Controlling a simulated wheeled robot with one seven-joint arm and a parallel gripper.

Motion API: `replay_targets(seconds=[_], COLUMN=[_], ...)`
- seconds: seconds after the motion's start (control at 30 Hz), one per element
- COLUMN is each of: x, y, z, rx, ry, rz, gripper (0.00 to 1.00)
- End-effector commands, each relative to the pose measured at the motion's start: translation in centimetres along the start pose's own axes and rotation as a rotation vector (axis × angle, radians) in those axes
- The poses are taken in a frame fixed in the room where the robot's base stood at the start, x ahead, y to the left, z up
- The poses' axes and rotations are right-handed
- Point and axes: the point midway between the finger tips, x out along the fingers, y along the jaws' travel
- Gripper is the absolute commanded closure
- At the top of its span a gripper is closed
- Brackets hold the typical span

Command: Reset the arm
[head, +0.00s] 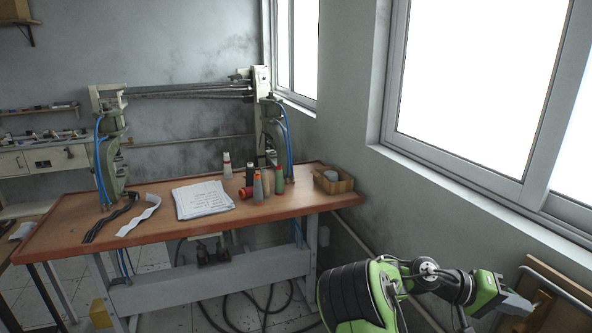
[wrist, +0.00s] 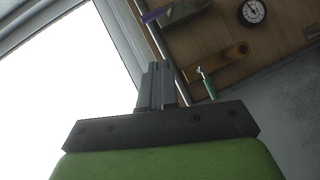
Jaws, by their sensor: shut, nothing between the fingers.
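My arm, green and black, is at the bottom right of the head view, away from the workbench and close to the wall below the window. My gripper (wrist: 156,84) points up in the wrist view, its two dark fingers together with nothing between them.
Cables lie on the floor.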

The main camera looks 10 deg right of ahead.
Motion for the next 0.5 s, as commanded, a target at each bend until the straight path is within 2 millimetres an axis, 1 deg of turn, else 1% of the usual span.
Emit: replay_targets(seconds=[0.07,0.1,0.17,0.23,0.27,0.3,0.33,0.37,0.4,0.47,0.5], x=[-0.8,-1.7,-3.7,-6.8,-8.3,-10.3,-11.9,-13.5,-15.7,-18.7,-20.6], y=[-0.8,-1.6,-2.6,-3.4,-3.5,-3.4,-3.3,-3.0,-2.6,-1.7,-1.0], z=[1.5,2.5,3.8,5.3,6.0,7.0,7.8,8.8,10.1,12.4,14.1], rx=[0.036,0.049,0.063,0.069,0.067,0.063,0.057,0.049,0.034,0.005,-0.016], ry=[-0.022,-0.029,-0.027,-0.007,0.006,0.028,0.049,0.072,0.109,0.172,0.219], rz=[-0.183,-0.299,-0.475,-0.666,-0.745,-0.845,-0.916,-0.984,-1.069,-1.183,-1.249], gripper=[1.0,1.0,1.0,1.0,1.0,1.0,1.0,1.0,1.0,1.0,1.0])
